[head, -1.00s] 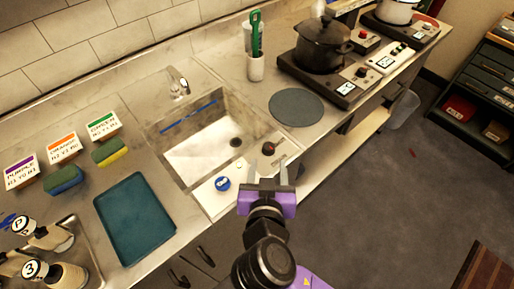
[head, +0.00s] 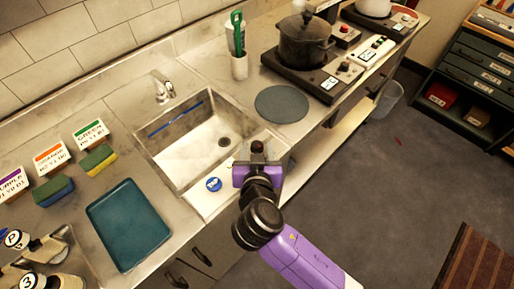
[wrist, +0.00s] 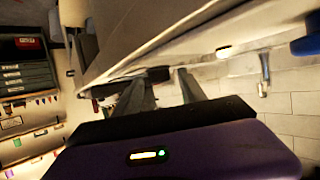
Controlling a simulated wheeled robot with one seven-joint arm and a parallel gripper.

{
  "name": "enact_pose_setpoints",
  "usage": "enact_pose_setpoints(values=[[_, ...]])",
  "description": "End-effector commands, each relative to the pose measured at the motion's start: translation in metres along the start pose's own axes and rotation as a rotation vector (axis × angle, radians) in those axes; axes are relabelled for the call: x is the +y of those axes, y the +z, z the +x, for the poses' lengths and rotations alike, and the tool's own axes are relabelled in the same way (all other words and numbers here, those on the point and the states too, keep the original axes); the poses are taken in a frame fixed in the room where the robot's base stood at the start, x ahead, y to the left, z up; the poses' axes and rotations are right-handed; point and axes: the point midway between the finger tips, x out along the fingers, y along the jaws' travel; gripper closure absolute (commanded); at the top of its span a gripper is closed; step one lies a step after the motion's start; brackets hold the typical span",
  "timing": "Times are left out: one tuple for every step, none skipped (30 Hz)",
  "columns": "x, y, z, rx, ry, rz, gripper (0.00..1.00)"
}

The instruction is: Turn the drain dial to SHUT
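The drain dial is a small dark reddish-brown knob (head: 257,146) on the pale counter strip at the right front corner of the sink (head: 182,172). Its label and pointer cannot be read. My gripper (head: 257,158) is right in front of the knob and hides part of it. In the wrist view my gripper (wrist: 164,82) has its two fingers apart. A dark form, probably the knob (wrist: 158,74), shows between and beyond the fingertips. Contact cannot be made out.
A round blue cap (head: 213,184) lies left of my gripper. A teal tray (head: 129,224) is at the left. A grey round mat (head: 281,104), a cup with a green-handled tool (head: 239,66) and a black pot (head: 304,42) on a burner stand beyond the dial.

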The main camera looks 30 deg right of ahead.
Motion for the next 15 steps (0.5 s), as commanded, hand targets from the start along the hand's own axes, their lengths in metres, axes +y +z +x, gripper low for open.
enact_pose_setpoints(values=[[0.0000,0.0000,-0.0001,0.000,0.000,0.000,0.64],[0.0001,0.0000,-0.0001,0.000,0.000,0.000,0.69],[0.0001,0.0000,-0.0001,0.000,0.000,0.000,0.77],[0.0001,0.0000,-0.0001,0.000,0.000,0.000,0.83],[0.0001,0.0000,-0.0002,0.000,0.000,0.000,0.89],[0.0001,0.0000,-0.0002,0.000,0.000,0.000,0.97],[0.0001,0.0000,-0.0002,0.000,0.000,0.000,1.00],[0.0001,0.0000,-0.0002,0.000,0.000,0.000,1.00],[0.0001,0.0000,-0.0002,0.000,0.000,0.000,1.00],[0.0001,0.0000,-0.0002,0.000,0.000,0.000,1.00],[0.0002,-0.0001,-0.0002,0.000,-0.001,-0.001,1.00],[0.0004,-0.0001,-0.0003,0.000,-0.003,-0.002,1.00],[0.0006,-0.0002,-0.0003,0.000,-0.005,-0.003,1.00],[0.0009,-0.0003,-0.0003,0.000,-0.009,-0.004,1.00],[0.0014,-0.0003,-0.0003,-0.001,-0.014,-0.007,1.00]])
